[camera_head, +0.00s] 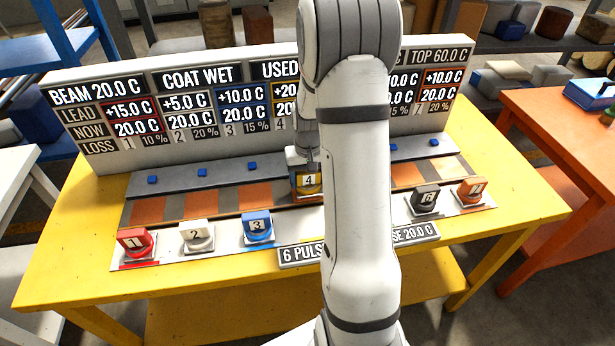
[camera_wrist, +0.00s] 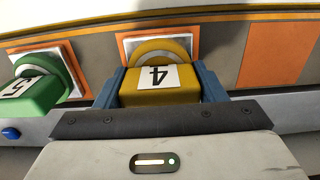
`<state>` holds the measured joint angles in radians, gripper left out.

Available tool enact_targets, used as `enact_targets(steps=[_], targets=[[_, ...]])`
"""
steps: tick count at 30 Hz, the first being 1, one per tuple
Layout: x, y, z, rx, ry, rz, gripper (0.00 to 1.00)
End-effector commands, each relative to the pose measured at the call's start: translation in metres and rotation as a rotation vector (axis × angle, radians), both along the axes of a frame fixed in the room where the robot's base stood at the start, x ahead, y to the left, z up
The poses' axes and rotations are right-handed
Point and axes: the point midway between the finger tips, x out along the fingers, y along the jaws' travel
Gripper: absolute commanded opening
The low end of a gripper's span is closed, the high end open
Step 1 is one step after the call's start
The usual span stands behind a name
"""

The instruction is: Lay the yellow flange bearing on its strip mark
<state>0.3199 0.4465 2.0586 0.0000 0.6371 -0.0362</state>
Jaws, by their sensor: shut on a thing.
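The yellow flange bearing (camera_head: 309,181), labelled 4, is between the jaws of my gripper (camera_wrist: 160,88) at the strip's middle. In the wrist view the yellow bearing (camera_wrist: 160,95) has its round flange over an orange strip mark (camera_wrist: 193,36), whose edges show around it. I cannot tell whether the flange touches the strip. The blue jaws are shut on its block from both sides. In the head view my arm hides part of the strip there.
A green bearing (camera_wrist: 52,90), labelled 5, sits on the neighbouring orange mark. Red (camera_head: 136,242), white (camera_head: 197,236) and blue (camera_head: 258,226) bearings stand along the front left; dark (camera_head: 425,199) and orange (camera_head: 471,191) ones at right. A sign board (camera_head: 110,75) stands behind the strip.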

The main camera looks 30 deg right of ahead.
Motion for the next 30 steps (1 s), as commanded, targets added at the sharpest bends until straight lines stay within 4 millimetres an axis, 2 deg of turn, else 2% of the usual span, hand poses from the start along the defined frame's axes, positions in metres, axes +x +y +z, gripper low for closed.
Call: enact_targets(steps=[7,8,15,26,30], targets=[[0.001,0.000,-0.003,-0.001,-0.002,0.001,0.28],[0.000,0.000,-0.003,0.000,-0.001,0.001,0.65],[0.000,0.001,-0.002,0.000,-0.001,0.001,0.84],[0.001,0.001,0.004,-0.001,-0.003,0.002,0.86],[0.002,0.001,0.026,-0.002,-0.007,0.002,0.86]])
